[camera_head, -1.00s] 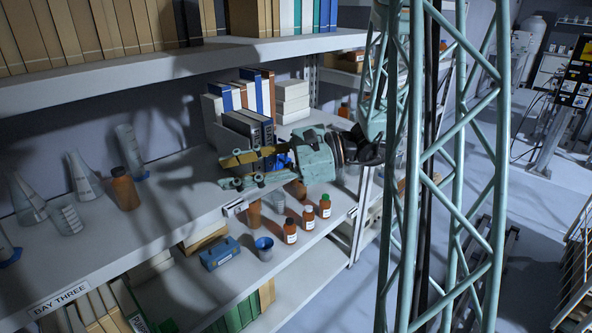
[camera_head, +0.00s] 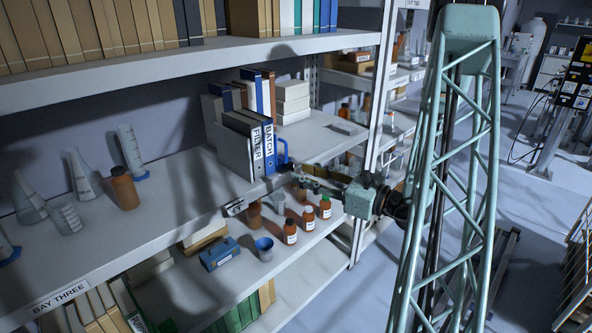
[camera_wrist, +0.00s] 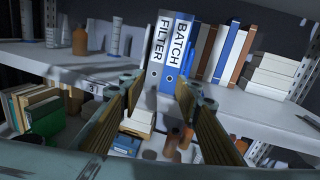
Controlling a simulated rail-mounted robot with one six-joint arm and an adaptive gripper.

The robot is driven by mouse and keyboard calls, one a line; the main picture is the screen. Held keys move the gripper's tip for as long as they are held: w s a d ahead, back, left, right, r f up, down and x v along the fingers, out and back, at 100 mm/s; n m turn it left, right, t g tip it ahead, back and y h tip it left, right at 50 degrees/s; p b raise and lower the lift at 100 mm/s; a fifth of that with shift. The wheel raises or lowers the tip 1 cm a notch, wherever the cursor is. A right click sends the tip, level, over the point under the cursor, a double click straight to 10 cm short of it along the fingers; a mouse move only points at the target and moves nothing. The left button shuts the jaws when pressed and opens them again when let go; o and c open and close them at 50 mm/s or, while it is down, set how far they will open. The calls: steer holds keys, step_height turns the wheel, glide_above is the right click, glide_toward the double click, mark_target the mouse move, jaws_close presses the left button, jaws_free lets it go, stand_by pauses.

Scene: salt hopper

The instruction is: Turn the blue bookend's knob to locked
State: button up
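The blue bookend (camera_head: 282,154) stands on the middle shelf at the right end of the binders, against the blue BATCH binder (camera_head: 262,150). Its knob is too small to make out. The BATCH binder also shows in the wrist view (camera_wrist: 178,52), where I cannot separate the bookend clearly from it. My gripper (camera_head: 298,181) is near the shelf's front edge, below and to the right of the bookend and apart from it. In the wrist view its two fingers (camera_wrist: 158,92) are spread with nothing between them, pointing toward the shelf and binders.
The FILTER binder (camera_head: 238,152) stands left of BATCH. Several brown bottles (camera_head: 308,218), a blue cup (camera_head: 264,249) and a blue box (camera_head: 220,254) stand on the lower shelf, close under my gripper. The shelf (camera_head: 325,135) right of the bookend is mostly bare. An upper shelf (camera_head: 150,75) overhangs.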

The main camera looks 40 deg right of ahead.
mark_target(294, 166)
steer(key=s+d+f+m+h, duration=0.2)
steer(key=d+f+m+h, duration=0.1)
steer(key=d+f, duration=0.2)
steer(key=shift+s+d+t, duration=0.3)
steer(key=shift+s+d, duration=0.1)
steer(key=shift+d, duration=0.75)
steer(key=shift+w, duration=0.15)
steer(key=shift+w+a+b, duration=0.15)
steer(key=shift+w, duration=2.1)
steer(key=shift+w+a+b, duration=0.1)
steer(key=shift+w+a, duration=0.1)
steer(key=shift+w, duration=2.05)
steer(key=shift+w+a+b, duration=0.15)
steer(key=shift+w, duration=2.1)
steer(key=shift+c, duration=0.2)
steer(key=c, duration=0.8)
